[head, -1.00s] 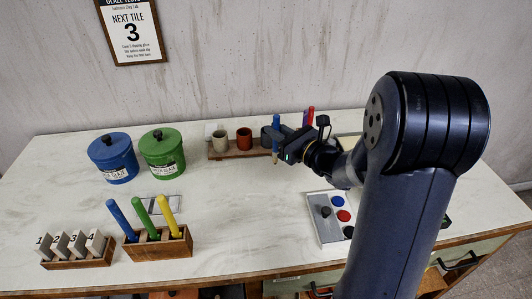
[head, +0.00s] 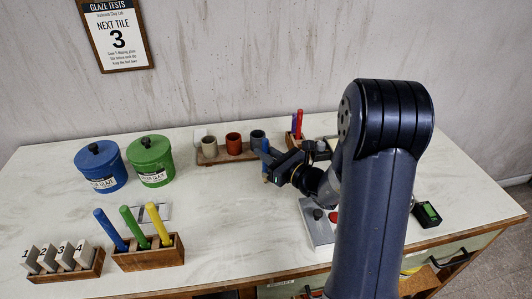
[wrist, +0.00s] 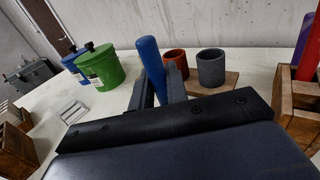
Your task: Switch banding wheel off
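I cannot make out a banding wheel in either view. A light grey panel (head: 315,232) lies on the table right of centre, with a dark knob (head: 318,214) and a red button (head: 333,217); my arm hides its right part. My gripper (head: 270,168) is above the table, left of and behind that panel. It is shut on a blue stick (head: 265,150), which stands roughly upright between the fingers. In the wrist view the blue stick (wrist: 149,62) leans slightly between the two dark fingers (wrist: 160,92).
A wooden tray with several cups (head: 234,142) stands behind my gripper. Blue (head: 101,168) and green (head: 150,162) lidded pots, a rack of sticks (head: 150,255) and numbered tiles (head: 62,258) are at left. A green-screened box (head: 428,214) is at right.

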